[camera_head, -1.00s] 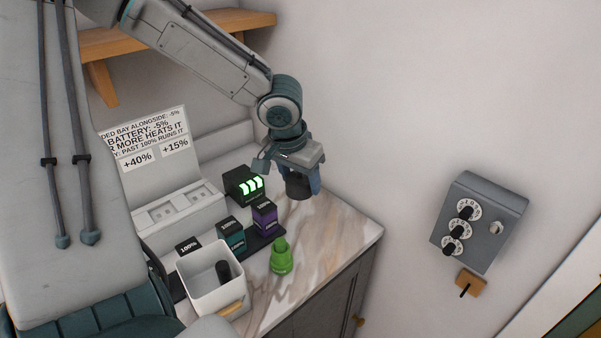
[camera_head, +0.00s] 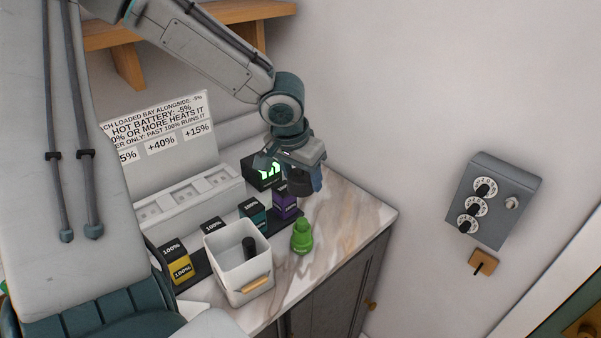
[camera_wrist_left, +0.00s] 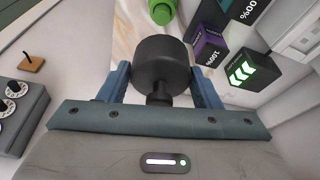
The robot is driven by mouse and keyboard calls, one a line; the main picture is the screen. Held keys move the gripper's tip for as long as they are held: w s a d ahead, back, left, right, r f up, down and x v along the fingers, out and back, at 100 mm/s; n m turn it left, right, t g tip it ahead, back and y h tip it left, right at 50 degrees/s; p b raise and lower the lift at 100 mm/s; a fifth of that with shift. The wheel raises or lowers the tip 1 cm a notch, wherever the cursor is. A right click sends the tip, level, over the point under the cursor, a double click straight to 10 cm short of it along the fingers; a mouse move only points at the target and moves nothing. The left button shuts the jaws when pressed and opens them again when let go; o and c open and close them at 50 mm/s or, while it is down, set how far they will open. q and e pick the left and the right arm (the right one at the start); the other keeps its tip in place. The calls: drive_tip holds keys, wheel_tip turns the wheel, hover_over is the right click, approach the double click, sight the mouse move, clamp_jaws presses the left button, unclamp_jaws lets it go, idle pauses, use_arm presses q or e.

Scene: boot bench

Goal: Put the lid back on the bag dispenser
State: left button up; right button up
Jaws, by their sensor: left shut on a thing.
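My left gripper (camera_head: 303,174) is shut on a dark grey cylinder with a narrow stem, which looks like the lid (camera_wrist_left: 163,64). In the left wrist view the two blue fingers stand either side of its stem. The lid also shows under the gripper in the head view (camera_head: 299,186). The green bag dispenser (camera_head: 302,237) stands upright on the marble counter, with a narrower neck on top. It is partly in the left wrist view (camera_wrist_left: 162,10), cut off by the top edge. The lid is above and behind the dispenser, apart from it. My right gripper is not in view.
A white bin (camera_head: 238,278) with a dark object inside stands left of the dispenser. Behind are a purple battery box (camera_head: 285,204), a teal one (camera_head: 253,214) and a charger with green lights (camera_head: 262,174). A grey dial box (camera_head: 499,200) is on the right wall.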

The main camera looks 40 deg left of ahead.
sight(304, 220)
use_arm(q)
drive_tip(key=shift+w+f, duration=0.15)
drive_tip(key=shift+f, duration=0.4)
drive_tip(key=shift+b+x, duration=0.95)
drive_tip(key=shift+s+f+b, duration=0.3)
drive_tip(key=shift+f+b, duration=0.35)
drive_tip(key=shift+f, duration=0.2)
drive_tip(key=shift+f+b, duration=0.45)
drive_tip(key=shift+f, duration=0.2)
drive_tip(key=shift+d+f+b, duration=0.1)
drive_tip(key=shift+f+b, duration=0.85)
wheel_tip(304, 220, down, 4)
drive_tip(key=b, duration=0.3)
drive_tip(key=shift+r, duration=0.1)
drive_tip(key=shift+f+b, duration=0.25)
drive_tip(key=shift+b, duration=0.2)
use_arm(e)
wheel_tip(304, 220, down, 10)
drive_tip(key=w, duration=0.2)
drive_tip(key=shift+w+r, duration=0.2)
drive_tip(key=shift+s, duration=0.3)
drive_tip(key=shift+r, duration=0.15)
